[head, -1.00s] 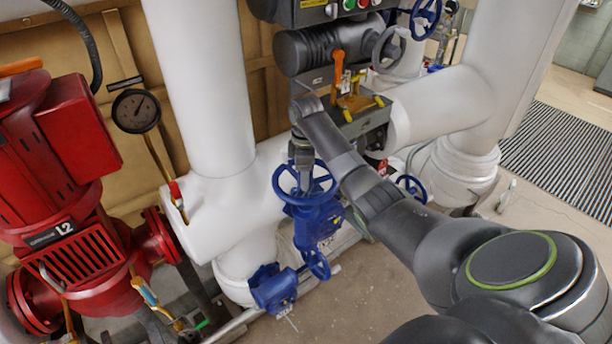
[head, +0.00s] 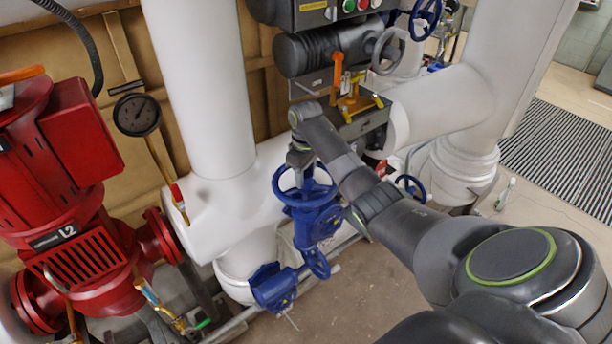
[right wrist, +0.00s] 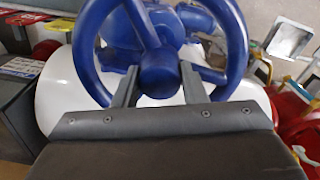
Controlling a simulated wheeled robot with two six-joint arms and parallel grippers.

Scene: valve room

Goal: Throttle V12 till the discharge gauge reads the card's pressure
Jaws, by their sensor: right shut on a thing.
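A blue handwheel (head: 304,190) tops a blue valve (head: 314,222) on the white pipework. I cannot read its tag, so I cannot tell whether it is V12. My right gripper (head: 299,172) reaches down onto the wheel's middle. In the right wrist view its two fingers (right wrist: 158,90) are shut on the hub of the handwheel (right wrist: 228,62), between the spokes. A round dark-faced gauge (head: 137,114) stands left of the white pipe; its scale is too small to read. I cannot make out a pressure card. My left gripper is out of view.
A red pump (head: 70,210) marked L2 stands at the left. A grey actuator (head: 330,48) with an orange lever (head: 337,70) is above my right forearm. Bare floor (head: 362,285) lies right of the valve.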

